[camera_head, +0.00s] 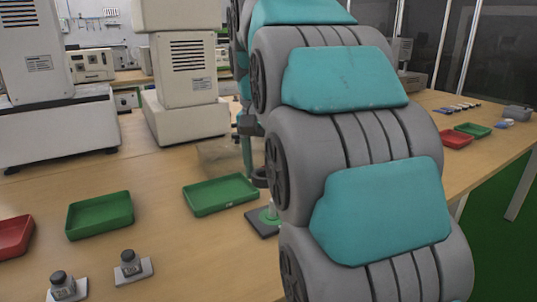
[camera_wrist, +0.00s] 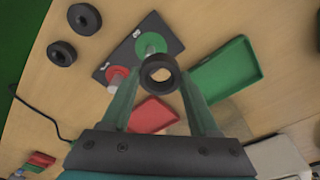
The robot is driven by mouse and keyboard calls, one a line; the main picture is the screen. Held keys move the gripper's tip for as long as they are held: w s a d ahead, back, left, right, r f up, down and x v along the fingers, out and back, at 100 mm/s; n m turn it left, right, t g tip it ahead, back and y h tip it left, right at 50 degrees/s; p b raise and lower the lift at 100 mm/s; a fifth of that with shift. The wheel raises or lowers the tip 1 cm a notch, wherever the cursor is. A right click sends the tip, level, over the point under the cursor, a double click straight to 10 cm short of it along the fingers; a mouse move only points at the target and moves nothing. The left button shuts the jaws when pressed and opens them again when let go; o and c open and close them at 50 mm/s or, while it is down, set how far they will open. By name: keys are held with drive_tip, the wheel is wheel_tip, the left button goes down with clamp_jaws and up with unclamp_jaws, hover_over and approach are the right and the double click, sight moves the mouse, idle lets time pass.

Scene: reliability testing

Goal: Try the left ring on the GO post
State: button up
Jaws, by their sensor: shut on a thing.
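My gripper (camera_wrist: 160,75) is shut on a dark ring (camera_wrist: 160,61), held between its fingertips with the hole showing. Two other black rings, one at the top (camera_wrist: 84,19) and one lower left (camera_wrist: 62,53), lie on the table in the wrist view. A dark base plate (camera_wrist: 130,58) carries a post on a green disc (camera_wrist: 150,44) and a post on a red disc (camera_wrist: 116,77); its white labels are too small to read. In the head view the held ring (camera_head: 260,177) is above the plate, near the green-disc post (camera_head: 269,214), apart from it. My arm hides the red-disc post there.
A green tray (camera_wrist: 217,72) and a red tray (camera_wrist: 152,114) lie near the plate in the wrist view. In the head view, green trays (camera_head: 72,227) (camera_head: 190,203), a red tray (camera_head: 14,237) and small knobbed blocks (camera_head: 131,266) stand left. Large machines stand behind.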

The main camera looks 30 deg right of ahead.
sight(273, 200)
drive_tip(key=shift+s+d+r+m, duration=0.2)
drive_tip(key=shift+d+m, duration=0.1)
drive_tip(key=shift+d, duration=0.15)
drive_tip(key=shift+s+d+r+m, duration=0.1)
drive_tip(key=shift+s+d+m, duration=0.1)
drive_tip(key=shift+d+m, duration=0.15)
drive_tip(key=shift+d+f, duration=0.1)
drive_tip(key=shift+f, duration=0.1)
drive_tip(key=shift+f+b, duration=0.9)
drive_tip(key=shift+f, duration=0.8)
drive_tip(key=shift+f+b, duration=1.1)
drive_tip(key=shift+f, duration=1.3)
drive_tip(key=shift+r, duration=0.15)
drive_tip(key=shift+r+p, duration=1.75)
drive_tip(key=shift+r, duration=1.45)
